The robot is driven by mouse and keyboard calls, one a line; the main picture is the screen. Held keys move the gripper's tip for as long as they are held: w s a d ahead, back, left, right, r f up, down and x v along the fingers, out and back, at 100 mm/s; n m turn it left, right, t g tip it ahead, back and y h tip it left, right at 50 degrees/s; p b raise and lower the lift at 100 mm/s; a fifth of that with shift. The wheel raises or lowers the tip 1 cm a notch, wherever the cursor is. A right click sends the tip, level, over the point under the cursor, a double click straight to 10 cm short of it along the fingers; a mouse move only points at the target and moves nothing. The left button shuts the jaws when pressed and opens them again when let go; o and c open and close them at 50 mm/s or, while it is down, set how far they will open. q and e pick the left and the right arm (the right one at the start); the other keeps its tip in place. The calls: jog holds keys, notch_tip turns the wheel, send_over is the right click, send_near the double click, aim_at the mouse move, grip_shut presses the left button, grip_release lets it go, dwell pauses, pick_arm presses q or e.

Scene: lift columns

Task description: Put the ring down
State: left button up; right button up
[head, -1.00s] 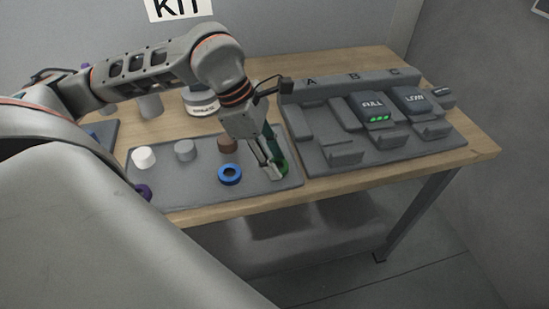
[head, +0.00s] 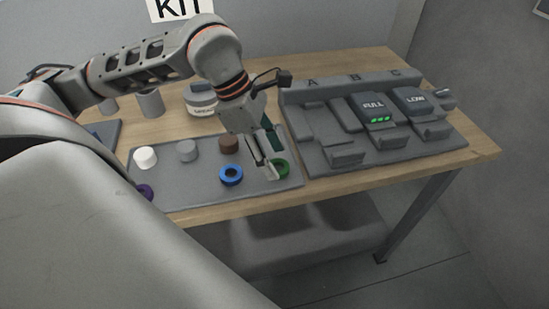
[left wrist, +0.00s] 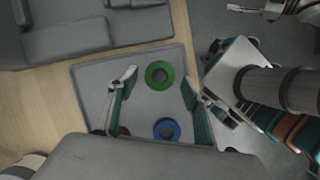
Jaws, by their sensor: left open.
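A green ring (head: 280,168) lies on the grey mat (head: 200,196) near its right end. It also shows in the left wrist view (left wrist: 159,74), between and a little beyond my fingertips. A blue ring (head: 231,175) lies to its left on the mat, and shows nearer the palm in the left wrist view (left wrist: 167,129). My left gripper (head: 262,170) is open and empty, just left of and above the green ring; its fingers stand apart in the left wrist view (left wrist: 159,84).
White (head: 145,157), grey (head: 186,151) and brown (head: 228,145) round pieces stand along the mat's back. A purple ring (head: 145,191) is at its left. A dock (head: 322,164) marked A, B, C with FULL and LOW units stands right of the mat.

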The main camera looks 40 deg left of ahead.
pick_arm(q)
jog(key=p+v, duration=0.1)
jog(key=v, duration=0.9)
jog(key=shift+r, duration=0.25)
